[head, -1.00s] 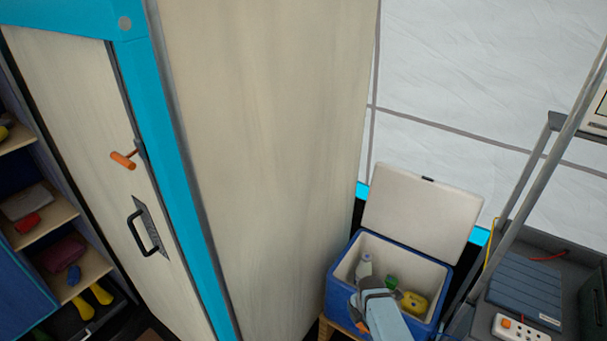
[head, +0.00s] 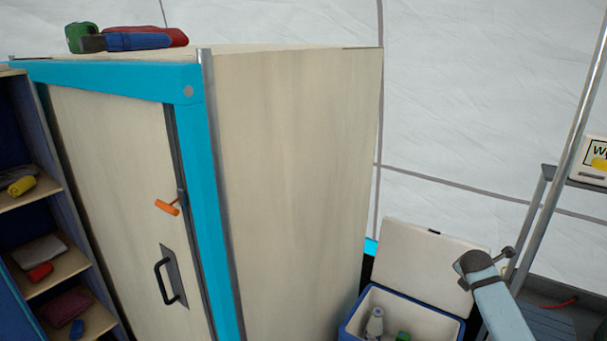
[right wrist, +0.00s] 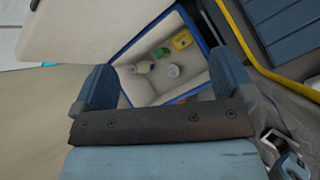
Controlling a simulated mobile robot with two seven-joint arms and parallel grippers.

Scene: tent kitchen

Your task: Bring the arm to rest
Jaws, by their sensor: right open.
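My right arm comes in at the lower right of the head view, its dark wrist end (head: 474,266) in front of the cooler's raised lid (head: 420,262). In the right wrist view my right gripper (right wrist: 160,75) is open, with nothing between its two blue-grey fingers. The open blue cooler (head: 355,325) lies beyond the fingers, apart from them. Inside it are a pale bottle (head: 374,322), a green item (head: 403,337) and a yellow item (right wrist: 182,40). My left gripper is not in view.
A tall wooden cabinet (head: 290,170) with a blue frame stands left of the cooler. Its door has a black handle (head: 167,275) and an orange latch (head: 167,207). Shelves (head: 50,265) stand at the far left. A metal rack (head: 545,190) is close on the right.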

